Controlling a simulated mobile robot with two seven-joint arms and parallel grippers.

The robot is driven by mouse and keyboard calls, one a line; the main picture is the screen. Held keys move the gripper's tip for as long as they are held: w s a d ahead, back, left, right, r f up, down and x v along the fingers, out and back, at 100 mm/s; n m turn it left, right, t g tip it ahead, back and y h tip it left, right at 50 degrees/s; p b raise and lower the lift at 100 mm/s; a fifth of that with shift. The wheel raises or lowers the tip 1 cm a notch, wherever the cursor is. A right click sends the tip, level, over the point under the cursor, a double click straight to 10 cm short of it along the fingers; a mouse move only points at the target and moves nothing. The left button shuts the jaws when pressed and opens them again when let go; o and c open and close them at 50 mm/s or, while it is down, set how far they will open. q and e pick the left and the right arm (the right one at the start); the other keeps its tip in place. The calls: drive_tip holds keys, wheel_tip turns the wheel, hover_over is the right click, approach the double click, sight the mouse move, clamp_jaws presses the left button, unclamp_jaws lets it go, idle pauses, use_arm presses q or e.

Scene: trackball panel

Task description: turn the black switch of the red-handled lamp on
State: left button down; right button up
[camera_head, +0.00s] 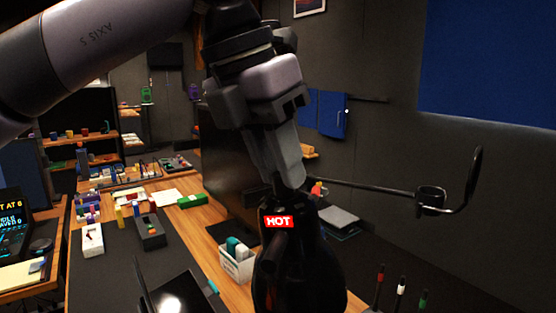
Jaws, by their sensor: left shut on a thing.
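A large black rounded body (300,275) with a red HOT label stands in the front middle; it looks like a lamp head, but I cannot make out a red handle on it. My left gripper (291,186) comes down from above and is shut at the top of this body, on a small dark part whose shape is hidden by the fingers. I cannot tell whether that part is the black switch. A thin black rod (365,188) runs right from near the fingertips to a clamp and curved end. My right gripper is not in view.
Three thin black uprights with red (380,275), white (401,289) and green (422,299) bands stand at the lower right. A white bin (237,266) is just left of the black body. A dark monitor (228,165) stands behind. Desks with small items lie at left.

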use_arm(q)
drive_tip(key=shift+r, duration=0.1)
idle(0.3)
drive_tip(key=c, duration=0.9)
unclamp_jaws()
drive_tip(key=shift+c, duration=0.2)
drive_tip(key=v, duration=0.7)
